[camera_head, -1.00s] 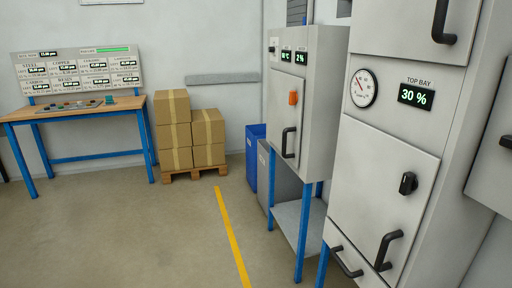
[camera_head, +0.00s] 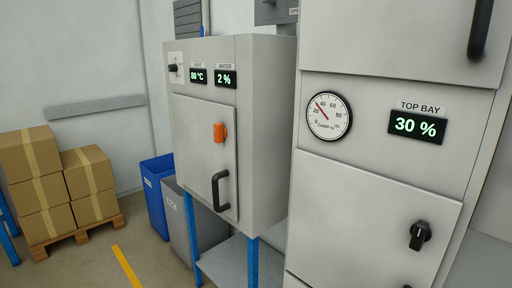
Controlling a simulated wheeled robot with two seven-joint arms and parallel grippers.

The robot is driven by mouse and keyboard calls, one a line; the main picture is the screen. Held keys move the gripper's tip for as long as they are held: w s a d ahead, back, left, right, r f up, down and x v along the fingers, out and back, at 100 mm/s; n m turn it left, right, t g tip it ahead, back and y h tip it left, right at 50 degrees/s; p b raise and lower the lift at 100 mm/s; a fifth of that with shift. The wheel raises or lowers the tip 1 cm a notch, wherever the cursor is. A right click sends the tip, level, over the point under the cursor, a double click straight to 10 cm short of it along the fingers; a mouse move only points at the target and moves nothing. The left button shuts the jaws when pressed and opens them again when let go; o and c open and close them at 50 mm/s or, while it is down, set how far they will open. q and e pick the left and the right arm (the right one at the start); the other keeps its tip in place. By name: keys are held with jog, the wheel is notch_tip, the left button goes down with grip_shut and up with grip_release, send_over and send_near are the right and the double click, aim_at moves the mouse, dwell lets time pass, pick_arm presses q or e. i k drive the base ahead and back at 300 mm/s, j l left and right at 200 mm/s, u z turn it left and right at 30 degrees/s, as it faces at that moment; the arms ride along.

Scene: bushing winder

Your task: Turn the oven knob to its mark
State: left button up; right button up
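The oven appears to be the grey cabinet (camera_head: 205,60) on blue legs, with a display reading 80 °C (camera_head: 197,76) and a water display reading 2 % (camera_head: 226,79). A small black knob (camera_head: 173,69) sits on a white plate at the upper left of its front. The marks on the plate are too small to read, so I cannot tell how the knob stands against its mark. An orange latch (camera_head: 219,132) and a black handle (camera_head: 217,190) are on the shut door. Neither of my grippers is in view.
A taller cabinet (camera_head: 375,170) stands at the right, with a damp gauge (camera_head: 329,117), a top bay display reading 30 % (camera_head: 417,126) and a black knob (camera_head: 420,235). Blue (camera_head: 155,190) and grey (camera_head: 190,225) bins and stacked boxes (camera_head: 45,205) stand left. Some floor is clear.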

aim_at(172, 68)
jog(key=i+j+u, duration=0.1)
jog(key=i, duration=0.55)
jog(key=i+j+u, duration=0.1)
jog(key=i+j, duration=0.15)
jog(key=i, duration=0.4)
